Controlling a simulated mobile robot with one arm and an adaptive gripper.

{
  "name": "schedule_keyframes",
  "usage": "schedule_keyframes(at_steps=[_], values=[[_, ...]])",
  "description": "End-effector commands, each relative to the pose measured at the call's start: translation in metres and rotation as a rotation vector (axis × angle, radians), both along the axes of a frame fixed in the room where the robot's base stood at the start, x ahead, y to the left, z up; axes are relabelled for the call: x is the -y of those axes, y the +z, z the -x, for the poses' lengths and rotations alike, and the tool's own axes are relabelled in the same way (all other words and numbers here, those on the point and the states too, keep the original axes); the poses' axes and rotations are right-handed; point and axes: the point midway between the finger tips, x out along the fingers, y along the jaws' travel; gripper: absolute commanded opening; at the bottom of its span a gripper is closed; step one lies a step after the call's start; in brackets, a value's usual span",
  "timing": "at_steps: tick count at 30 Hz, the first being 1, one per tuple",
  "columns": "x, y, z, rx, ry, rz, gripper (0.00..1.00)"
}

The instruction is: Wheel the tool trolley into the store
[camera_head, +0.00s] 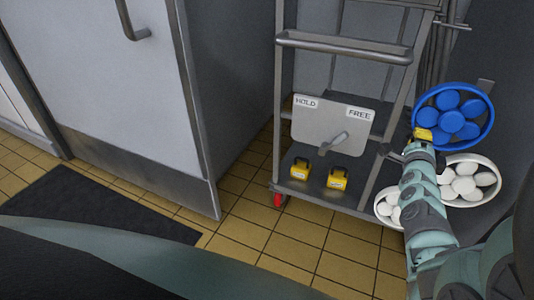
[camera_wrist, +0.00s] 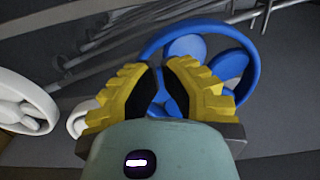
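The tool trolley (camera_head: 343,48) is a grey metal frame with a crossbar handle, standing upright right of centre in the head view. A plate (camera_head: 310,128) on it carries the labels HOLD and FREE. A grey lever (camera_head: 333,144) on the plate slants, its upper end to the right. My gripper (camera_head: 424,134) is right of the trolley, apart from the plate and handle. In the wrist view its yellow fingers (camera_wrist: 164,80) stand apart with nothing gripped. A blue wheel (camera_wrist: 238,65) shows behind them; whether they touch it I cannot tell.
Two yellow padlock-like blocks (camera_head: 319,171) sit on the trolley's bottom deck. One red caster (camera_head: 280,200) shows. The blue wheel (camera_head: 453,116) and white wheels (camera_head: 467,183) are at right. A grey door (camera_head: 115,95) and dark mat (camera_head: 100,205) are left. Yellow tiled floor (camera_head: 290,250) is clear in front.

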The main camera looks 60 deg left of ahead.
Motion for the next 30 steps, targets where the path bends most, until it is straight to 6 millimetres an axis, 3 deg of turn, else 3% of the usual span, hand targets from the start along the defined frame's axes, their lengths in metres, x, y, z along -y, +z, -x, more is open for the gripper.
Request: schedule_keyframes(at_steps=[30], values=[[-0.036, -0.005, -0.059, 0.0, -0.002, -0.007, 0.0]])
